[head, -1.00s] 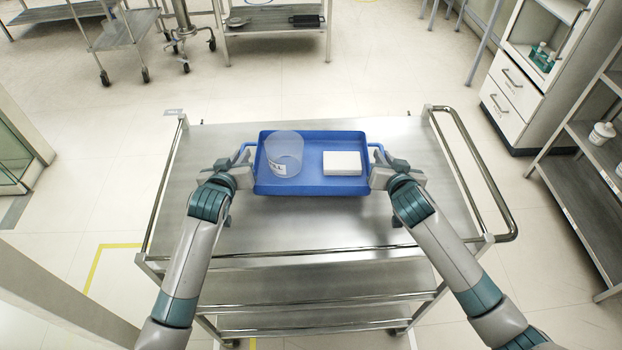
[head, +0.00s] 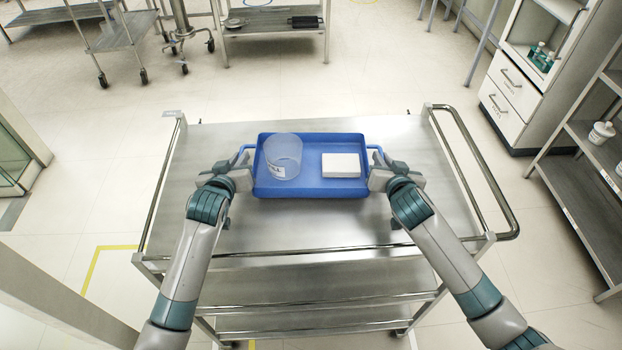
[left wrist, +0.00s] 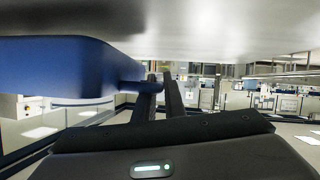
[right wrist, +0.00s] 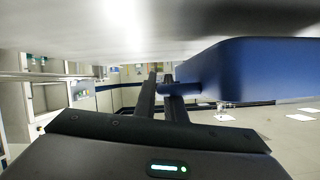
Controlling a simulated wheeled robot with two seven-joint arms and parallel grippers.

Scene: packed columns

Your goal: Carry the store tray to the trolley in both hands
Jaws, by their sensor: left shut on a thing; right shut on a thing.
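The blue store tray (head: 310,190) is level over the middle of the steel trolley top (head: 330,225). It holds a clear beaker (head: 283,156) with a white label on the left and a white box (head: 341,165) on the right. My left gripper (head: 240,163) is shut on the tray's left handle, and my right gripper (head: 379,163) is shut on its right handle. Both wrist views show a blue handle, (left wrist: 130,88) and (right wrist: 188,88), at the jaws, with the steel surface close to the tray. I cannot tell whether the tray touches it.
The trolley has a raised push rail (head: 480,170) on the right and a low side rail (head: 160,190) on the left. Its top is otherwise bare. A shelf rack (head: 590,150) and a white cabinet (head: 515,105) stand at the right. Other steel carts stand at the back.

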